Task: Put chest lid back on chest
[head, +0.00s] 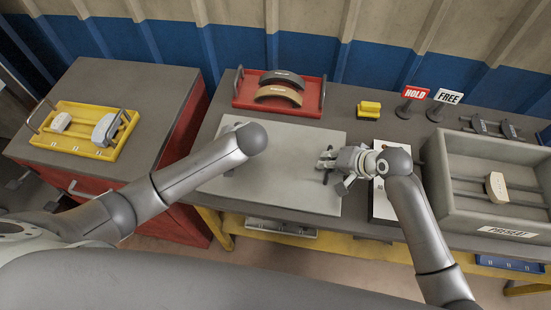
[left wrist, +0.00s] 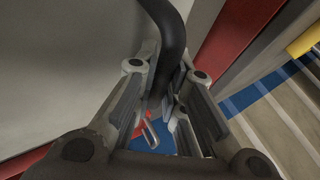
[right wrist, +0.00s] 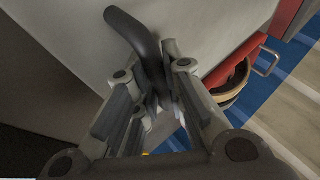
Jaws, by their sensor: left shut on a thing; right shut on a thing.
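The chest lid (head: 275,185) is a flat pale grey panel over the middle of the workbench; I cannot tell whether it rests there or is slightly raised. My right gripper (head: 326,160) is shut on a dark bar handle at its right side; that handle (right wrist: 140,38) shows in the right wrist view. My left gripper (left wrist: 164,100) is shut on the other dark handle (left wrist: 170,40), seen in the left wrist view; my left arm mostly hides that grip in the head view. The grey chest (head: 440,190), labelled PREHEAT, stands uncovered at the right, with a tan brake shoe (head: 496,187) inside on rails.
A red tray (head: 308,108) with two curved shoes lies behind the lid. A yellow block (head: 370,109) and HOLD (head: 415,93) and FREE (head: 448,96) signs stand at the back. A yellow tray (head: 65,140) sits on the left cabinet. A white sheet (head: 381,205) lies between lid and chest.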

